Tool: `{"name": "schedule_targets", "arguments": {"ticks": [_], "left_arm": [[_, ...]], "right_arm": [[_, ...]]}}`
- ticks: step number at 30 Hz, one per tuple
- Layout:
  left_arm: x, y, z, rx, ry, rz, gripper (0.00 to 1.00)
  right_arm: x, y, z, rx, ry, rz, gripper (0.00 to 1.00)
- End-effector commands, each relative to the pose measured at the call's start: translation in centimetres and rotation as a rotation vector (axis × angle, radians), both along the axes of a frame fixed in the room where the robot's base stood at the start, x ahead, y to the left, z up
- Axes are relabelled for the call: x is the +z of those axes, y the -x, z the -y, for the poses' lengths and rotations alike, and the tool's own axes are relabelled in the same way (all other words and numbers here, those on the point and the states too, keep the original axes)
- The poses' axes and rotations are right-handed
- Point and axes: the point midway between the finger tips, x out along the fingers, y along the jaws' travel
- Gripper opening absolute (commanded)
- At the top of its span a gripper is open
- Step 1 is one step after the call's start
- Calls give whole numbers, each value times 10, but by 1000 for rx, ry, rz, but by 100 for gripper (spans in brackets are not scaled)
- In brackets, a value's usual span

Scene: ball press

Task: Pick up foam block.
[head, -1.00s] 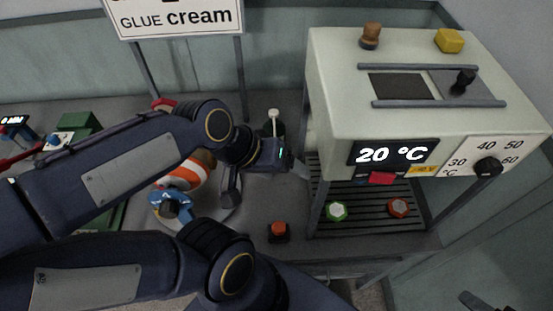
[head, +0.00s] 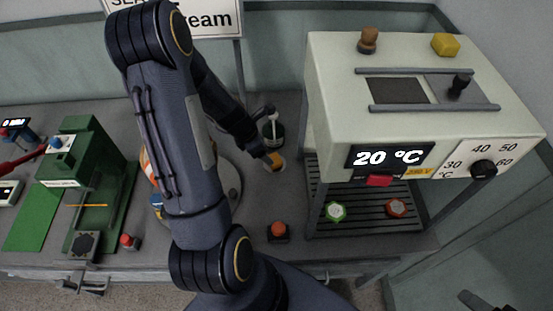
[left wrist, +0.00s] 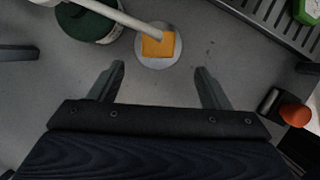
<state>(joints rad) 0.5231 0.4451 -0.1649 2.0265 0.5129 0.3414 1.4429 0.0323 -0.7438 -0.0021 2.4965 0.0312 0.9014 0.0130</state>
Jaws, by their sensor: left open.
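An orange block (left wrist: 158,44), which looks like the foam block, lies on a small round pale plate (left wrist: 147,62) in the left wrist view. It also shows in the head view (head: 275,160), right at the end of my left arm. My left gripper (left wrist: 158,75) is open and empty. Its two fingers point toward the block, which sits beyond the fingertips, roughly centred between them and apart from them. In the head view my arm hides most of this hand. A dark tip at the head view's lower right edge may be my right gripper (head: 480,302); its jaws cannot be made out.
A dark green pot (left wrist: 88,22) with a pale handle stands close left of the plate. A heater-like box (head: 330,100) reading 20 °C stands right, with a slatted rack below and a yellow block (head: 446,44) on top. A red-orange button (head: 278,229) stands in front. A green press (head: 85,165) stands left.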

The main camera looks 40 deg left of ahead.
Motion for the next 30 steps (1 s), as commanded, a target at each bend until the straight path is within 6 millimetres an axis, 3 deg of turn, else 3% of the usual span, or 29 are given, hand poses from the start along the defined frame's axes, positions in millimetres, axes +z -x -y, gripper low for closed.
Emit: {"name": "schedule_targets", "arguments": {"ticks": [20,28,30], "left_arm": [[-74,-31,14,40,11,-12,71],[-75,-34,15,40,11,-12,71],[-75,-33,15,40,11,-12,63]], "right_arm": [[-49,0,0,0,0,-1,66],[-49,0,0,0,0,-1,66],[-49,0,0,0,0,-1,66]]}}
